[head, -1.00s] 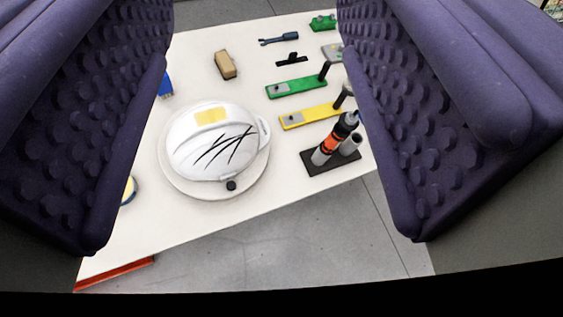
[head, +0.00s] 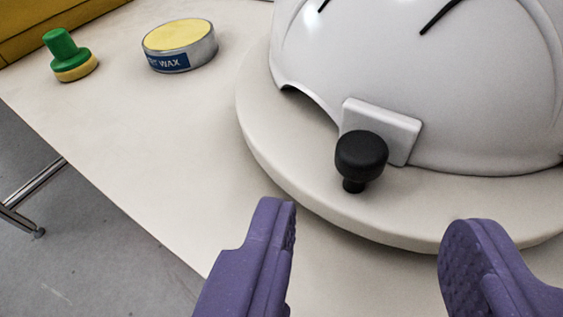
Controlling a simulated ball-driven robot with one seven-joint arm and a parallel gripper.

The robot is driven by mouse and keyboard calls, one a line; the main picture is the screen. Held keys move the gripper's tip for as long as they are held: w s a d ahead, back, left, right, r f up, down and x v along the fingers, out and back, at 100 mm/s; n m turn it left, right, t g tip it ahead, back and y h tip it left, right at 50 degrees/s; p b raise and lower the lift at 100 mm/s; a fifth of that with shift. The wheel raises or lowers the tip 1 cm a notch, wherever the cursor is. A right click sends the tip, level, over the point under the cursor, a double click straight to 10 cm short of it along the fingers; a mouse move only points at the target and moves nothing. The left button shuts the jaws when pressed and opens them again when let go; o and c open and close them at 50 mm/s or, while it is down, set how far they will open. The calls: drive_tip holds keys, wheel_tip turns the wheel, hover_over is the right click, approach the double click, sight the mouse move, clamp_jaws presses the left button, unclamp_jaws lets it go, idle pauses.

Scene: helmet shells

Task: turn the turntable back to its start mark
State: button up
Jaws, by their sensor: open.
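The turntable (head: 285,165) is a round off-white disc on the table. A white helmet shell (head: 440,90) with black strokes sits on it, cut off by the top and right picture edges. A black knob (head: 361,158) stands upright on the disc near its rim, in front of a pale block (head: 392,128) at the helmet's edge. My gripper (head: 370,225) is open, its two purple padded fingers in the foreground. The knob shows beyond the gap between the fingertips, and nothing is between them. I cannot make out a start mark.
A tin of wax (head: 180,45) with a yellow top and a green-handled applicator (head: 70,55) stand on the table (head: 130,130) to the left. A yellow container (head: 50,20) is at the back left. The table's front edge runs diagonally, with grey floor beyond.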

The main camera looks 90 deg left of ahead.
sight(364, 168)
drive_tip(key=b+x, duration=0.1)
drive_tip(key=x, duration=0.4)
drive_tip(key=shift+w+a+f, duration=0.1)
drive_tip(key=shift+a, duration=0.05)
clamp_jaws()
